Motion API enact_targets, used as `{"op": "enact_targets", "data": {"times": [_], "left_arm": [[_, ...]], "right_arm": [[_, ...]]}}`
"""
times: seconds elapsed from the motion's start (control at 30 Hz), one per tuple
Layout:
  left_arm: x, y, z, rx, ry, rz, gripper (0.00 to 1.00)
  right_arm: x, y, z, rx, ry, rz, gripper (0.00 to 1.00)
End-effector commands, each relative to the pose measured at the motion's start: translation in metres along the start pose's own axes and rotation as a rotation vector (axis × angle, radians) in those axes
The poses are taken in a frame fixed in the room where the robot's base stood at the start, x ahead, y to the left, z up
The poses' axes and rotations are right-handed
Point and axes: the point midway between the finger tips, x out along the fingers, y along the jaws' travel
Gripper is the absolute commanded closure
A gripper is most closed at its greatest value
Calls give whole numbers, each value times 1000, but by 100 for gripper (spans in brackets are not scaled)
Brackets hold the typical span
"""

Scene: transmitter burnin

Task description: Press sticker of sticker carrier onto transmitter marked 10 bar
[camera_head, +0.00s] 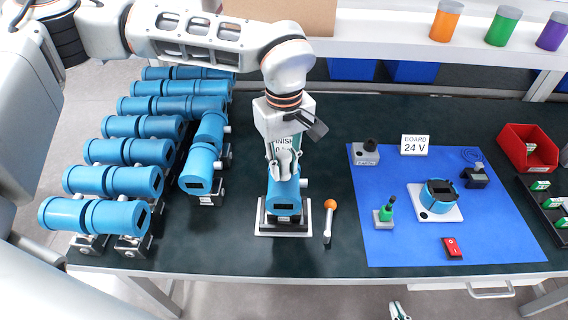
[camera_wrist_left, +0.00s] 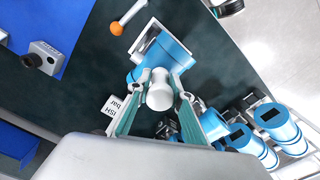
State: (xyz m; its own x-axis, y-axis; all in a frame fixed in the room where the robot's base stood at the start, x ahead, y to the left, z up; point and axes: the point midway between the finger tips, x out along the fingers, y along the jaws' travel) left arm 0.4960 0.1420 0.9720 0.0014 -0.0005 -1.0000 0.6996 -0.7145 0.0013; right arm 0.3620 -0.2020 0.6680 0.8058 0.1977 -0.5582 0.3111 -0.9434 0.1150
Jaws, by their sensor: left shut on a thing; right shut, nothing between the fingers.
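My left gripper (camera_head: 284,166) is shut on a small white rounded piece, apparently the sticker carrier (camera_wrist_left: 160,92). It is just above a blue transmitter (camera_head: 284,196) with a dark display, which sits on a white-framed stand (camera_head: 283,230). In the left wrist view the piece overlaps this transmitter (camera_wrist_left: 165,62); I cannot tell whether they touch. A sign with "FINISH" and "bar" stands behind the gripper; it also shows in the left wrist view (camera_wrist_left: 112,106). Its number is hidden. The sticker is not distinguishable. My right gripper (camera_head: 400,313) is shut and empty at the bottom edge.
Rows of blue transmitters (camera_head: 100,216) fill the table's left side. An orange-tipped tool (camera_head: 329,220) lies right of the stand. A blue mat (camera_head: 400,248) holds a round blue device (camera_head: 439,192), a red switch (camera_head: 452,247) and a "BOARD 24 V" sign (camera_head: 415,145). A red bin (camera_head: 527,148) stands right.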

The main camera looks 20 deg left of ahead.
Motion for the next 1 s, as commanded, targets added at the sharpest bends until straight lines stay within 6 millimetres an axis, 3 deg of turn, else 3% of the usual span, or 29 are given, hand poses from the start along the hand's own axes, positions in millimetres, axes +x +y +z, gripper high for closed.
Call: {"op": "enact_targets", "data": {"times": [0.17,1.0], "left_arm": [[-4,-1,0,1,-1,-4,94],[-66,0,0,0,-1,-1,94]], "right_arm": [[-2,1,-4,0,1,0,100],[-26,6,-41,-1,5,1,100]]}}
